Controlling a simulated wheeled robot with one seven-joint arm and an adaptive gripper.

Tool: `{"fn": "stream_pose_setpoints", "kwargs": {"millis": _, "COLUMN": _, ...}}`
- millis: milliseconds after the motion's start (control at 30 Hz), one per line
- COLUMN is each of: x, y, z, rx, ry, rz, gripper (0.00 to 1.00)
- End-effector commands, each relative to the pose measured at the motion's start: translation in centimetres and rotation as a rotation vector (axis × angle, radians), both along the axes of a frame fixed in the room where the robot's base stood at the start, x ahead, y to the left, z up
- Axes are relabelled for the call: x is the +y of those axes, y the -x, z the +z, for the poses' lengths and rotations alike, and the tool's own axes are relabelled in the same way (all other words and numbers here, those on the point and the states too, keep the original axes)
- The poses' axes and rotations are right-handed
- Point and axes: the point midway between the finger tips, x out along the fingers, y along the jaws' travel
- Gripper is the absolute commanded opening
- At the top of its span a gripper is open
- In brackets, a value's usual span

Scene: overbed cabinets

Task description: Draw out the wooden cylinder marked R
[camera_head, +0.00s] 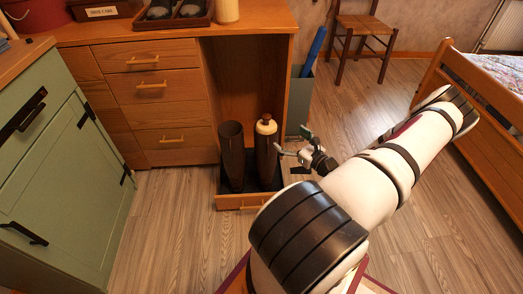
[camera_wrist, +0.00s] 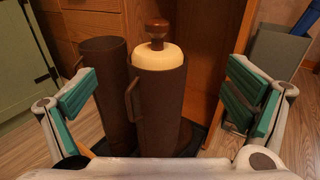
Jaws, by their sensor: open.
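Two tall dark brown cylindrical holders stand upright side by side in a low pulled-out drawer. The right holder (camera_head: 266,160) has a cream cylinder top (camera_head: 266,127) with a brown knob rising from its mouth; the same cream top (camera_wrist: 158,58) and knob (camera_wrist: 157,28) show in the wrist view. The left holder (camera_head: 231,150) looks open and empty at the top; it also shows in the wrist view (camera_wrist: 103,85). No letter R is legible on either. My gripper (camera_wrist: 162,95) is open, its green pads spread on both sides of the right holder, apparently not touching it.
The low drawer (camera_head: 240,202) projects from a wooden cabinet (camera_head: 150,60). A grey bin (camera_head: 300,95) with a blue item stands right of the opening. A green cabinet (camera_head: 65,180) is at left, a chair (camera_head: 362,35) behind, a bed at right. Floor (camera_head: 170,225) is clear in front.

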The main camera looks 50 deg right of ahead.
Motion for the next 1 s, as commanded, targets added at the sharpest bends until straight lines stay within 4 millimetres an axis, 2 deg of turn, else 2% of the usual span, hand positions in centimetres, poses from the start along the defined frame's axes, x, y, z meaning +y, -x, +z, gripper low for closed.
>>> {"fn": "stream_pose_setpoints", "kwargs": {"millis": 333, "x": -1.5, "y": -6.1, "z": -0.4, "rx": 0.0, "ry": 0.003, "rz": 0.006, "gripper": 0.96}}
{"fn": "stream_pose_setpoints", "kwargs": {"millis": 633, "x": -2.1, "y": -8.2, "z": -0.5, "rx": 0.001, "ry": 0.003, "rz": 0.005, "gripper": 0.96}}
{"fn": "stream_pose_setpoints", "kwargs": {"millis": 1000, "x": -3.1, "y": -12.5, "z": -0.9, "rx": 0.001, "ry": 0.003, "rz": 0.005, "gripper": 0.96}}
